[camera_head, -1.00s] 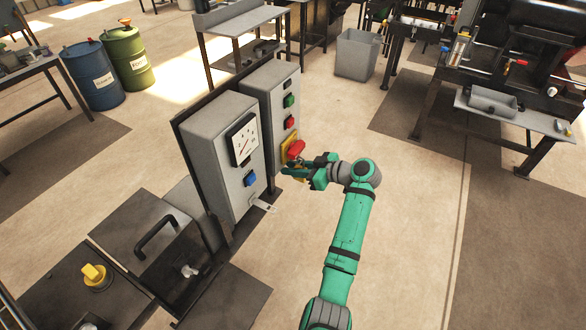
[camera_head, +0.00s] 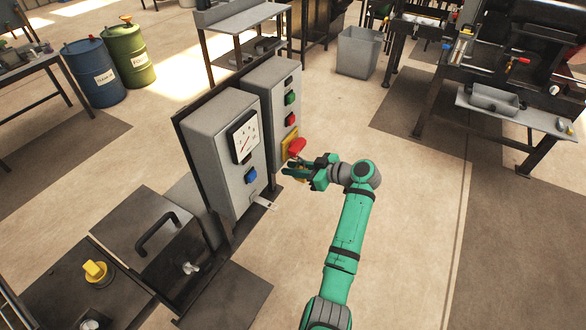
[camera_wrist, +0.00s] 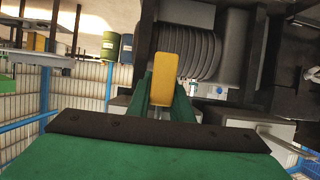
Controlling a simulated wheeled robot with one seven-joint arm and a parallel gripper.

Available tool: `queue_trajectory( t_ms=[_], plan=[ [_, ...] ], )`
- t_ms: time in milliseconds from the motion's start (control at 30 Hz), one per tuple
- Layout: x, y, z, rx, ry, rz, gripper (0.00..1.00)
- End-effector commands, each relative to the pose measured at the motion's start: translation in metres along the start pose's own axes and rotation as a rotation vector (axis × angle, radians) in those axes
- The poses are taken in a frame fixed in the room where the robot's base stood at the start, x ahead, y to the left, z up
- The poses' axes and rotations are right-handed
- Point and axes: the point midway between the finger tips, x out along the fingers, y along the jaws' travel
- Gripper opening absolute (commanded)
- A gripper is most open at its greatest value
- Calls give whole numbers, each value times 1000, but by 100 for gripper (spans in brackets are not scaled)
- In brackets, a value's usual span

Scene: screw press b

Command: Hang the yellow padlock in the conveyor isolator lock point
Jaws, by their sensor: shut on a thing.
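The yellow padlock (camera_wrist: 163,80) is held between the two green fingers of my gripper (camera_wrist: 162,98) in the wrist view. Its shackle cannot be made out. In the head view, my gripper (camera_head: 294,171) is at the front of the right grey cabinet (camera_head: 265,88), just below and beside a red switch handle (camera_head: 297,146) on a yellow plate (camera_head: 286,155). The fingers largely hide the padlock there. Whether padlock or fingers touch the cabinet cannot be told. I cannot clearly make out a lock hole at the switch.
The left grey cabinet (camera_head: 222,150) has a gauge (camera_head: 243,137), a blue button (camera_head: 250,175) and a pale metal tab (camera_head: 265,204) jutting out below. A dark bench with a black handle (camera_head: 156,232) stands at front left. The floor right of my arm is clear.

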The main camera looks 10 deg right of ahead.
Motion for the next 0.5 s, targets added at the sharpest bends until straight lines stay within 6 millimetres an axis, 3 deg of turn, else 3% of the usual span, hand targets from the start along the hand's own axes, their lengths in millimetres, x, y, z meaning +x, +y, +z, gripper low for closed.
queue_trajectory(
  t_ms=[233,267,300,333,500],
  plan=[
    [0,0,0,0,0,1,0],
    [0,0,0,0,0,1,26],
    [0,0,0,0,0,1,36],
    [0,0,0,0,0,1,41],
    [0,0,0,0,0,1,41]
  ],
)
